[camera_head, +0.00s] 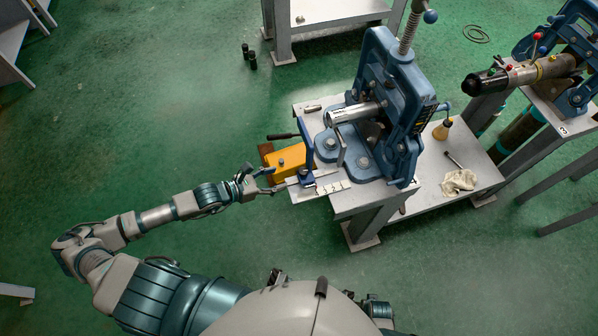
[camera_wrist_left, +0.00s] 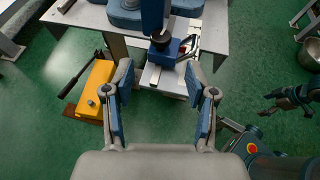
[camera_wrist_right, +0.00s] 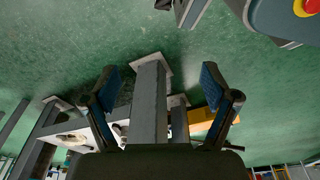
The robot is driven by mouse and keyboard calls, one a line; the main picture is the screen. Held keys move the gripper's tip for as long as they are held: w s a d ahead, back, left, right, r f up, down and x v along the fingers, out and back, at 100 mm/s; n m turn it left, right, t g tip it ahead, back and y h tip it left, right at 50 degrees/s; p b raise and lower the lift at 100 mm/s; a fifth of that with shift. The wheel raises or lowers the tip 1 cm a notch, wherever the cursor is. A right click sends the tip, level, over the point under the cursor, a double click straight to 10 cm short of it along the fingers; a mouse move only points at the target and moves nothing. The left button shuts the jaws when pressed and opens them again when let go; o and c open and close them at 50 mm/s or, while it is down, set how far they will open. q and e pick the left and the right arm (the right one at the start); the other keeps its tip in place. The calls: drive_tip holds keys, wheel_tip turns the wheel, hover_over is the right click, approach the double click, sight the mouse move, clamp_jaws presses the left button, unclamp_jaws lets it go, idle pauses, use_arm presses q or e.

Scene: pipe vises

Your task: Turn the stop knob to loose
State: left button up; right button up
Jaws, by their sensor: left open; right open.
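The stop is a blue block with an upright plate, on a scaled rail (camera_head: 333,187) at the front of the pipe vise (camera_head: 402,100). Its dark round stop knob (camera_wrist_left: 161,41) shows on top of the block (camera_wrist_left: 168,54) in the left wrist view. My left gripper (camera_head: 270,181) is open and empty, just left of the stop in the head view. In the left wrist view its fingers (camera_wrist_left: 160,76) are apart, with the knob beyond and between them. My right gripper (camera_wrist_right: 160,88) is open and empty in its own wrist view, away from the stop. The knob's setting cannot be read.
A metal pipe (camera_head: 352,113) lies in the vise. A yellow box (camera_head: 287,163) with a dark lever stands beside the bench, left of the stop.

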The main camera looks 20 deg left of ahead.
sight(302, 172)
use_arm(q)
drive_tip(key=x, duration=0.9)
drive_tip(key=shift+w+d+f+b, duration=0.1)
drive_tip(key=shift+w+d+b, duration=0.05)
drive_tip(key=shift+b, duration=0.2)
use_arm(e)
drive_tip(key=shift+w+a+r, duration=0.1)
drive_tip(key=shift+w+r, duration=0.2)
drive_tip(key=shift+r, duration=0.2)
drive_tip(key=shift+w+a+r, duration=0.1)
drive_tip(key=shift+w+r, duration=0.2)
drive_tip(key=shift+r, duration=0.2)
use_arm(q)
clamp_jaws()
drive_tip(key=shift+d, duration=0.15)
drive_tip(key=n+y+p, duration=0.1)
drive_tip(key=n+t+p, duration=0.1)
drive_tip(key=p, duration=0.1)
drive_tip(key=shift+r+y+p, duration=0.25)
drive_tip(key=shift+y+p, duration=0.05)
drive_tip(key=shift+y, duration=0.1)
drive_tip(key=shift+f+t, duration=0.15)
drive_tip(key=shift+t, duration=0.25)
use_arm(e)
drive_tip(key=s+d+f, duration=0.1)
drive_tip(key=s+f, duration=0.5)
drive_tip(key=f, duration=0.1)
drive_tip(key=shift+s+d, duration=0.15)
drive_tip(key=shift+s, duration=0.1)
